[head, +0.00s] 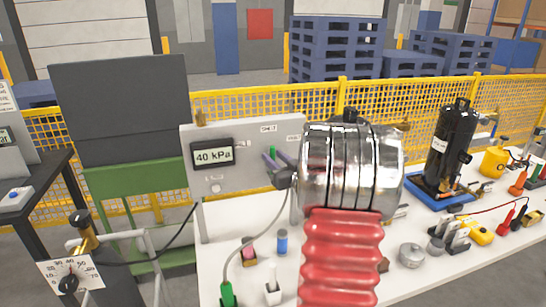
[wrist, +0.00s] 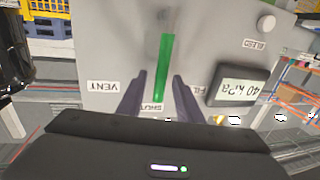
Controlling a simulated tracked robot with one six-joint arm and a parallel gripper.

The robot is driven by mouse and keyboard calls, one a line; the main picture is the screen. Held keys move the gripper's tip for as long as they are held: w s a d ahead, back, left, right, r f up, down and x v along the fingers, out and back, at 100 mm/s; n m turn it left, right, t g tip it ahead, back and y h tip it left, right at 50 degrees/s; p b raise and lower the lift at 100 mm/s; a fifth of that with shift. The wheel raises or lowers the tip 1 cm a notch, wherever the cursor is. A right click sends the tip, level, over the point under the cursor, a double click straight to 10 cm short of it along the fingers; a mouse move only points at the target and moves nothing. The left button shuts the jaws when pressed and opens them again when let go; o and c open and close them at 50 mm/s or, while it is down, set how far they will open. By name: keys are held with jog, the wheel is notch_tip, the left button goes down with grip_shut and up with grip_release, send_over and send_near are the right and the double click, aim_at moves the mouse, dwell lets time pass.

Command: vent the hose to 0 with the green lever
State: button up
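The green lever (wrist: 164,65) is on a light grey panel (head: 240,176). In the wrist view, which is upside down, its end points toward the SHUT label (wrist: 151,107). In the head view, my gripper (head: 278,160) is at the panel, partly hidden by my arm.
A dark hose (head: 150,260) runs from a brass fitting (head: 85,232) at left toward the panel. A dial (head: 70,274) is below the fitting. A black cylinder (head: 455,140) and small tools stand on the white table (head: 225,240). A yellow fence (head: 235,104) is behind. A round knob (wrist: 266,23) is on the panel.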

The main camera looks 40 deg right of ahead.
jog(key=shift+x, duration=0.8)
grip_shut()
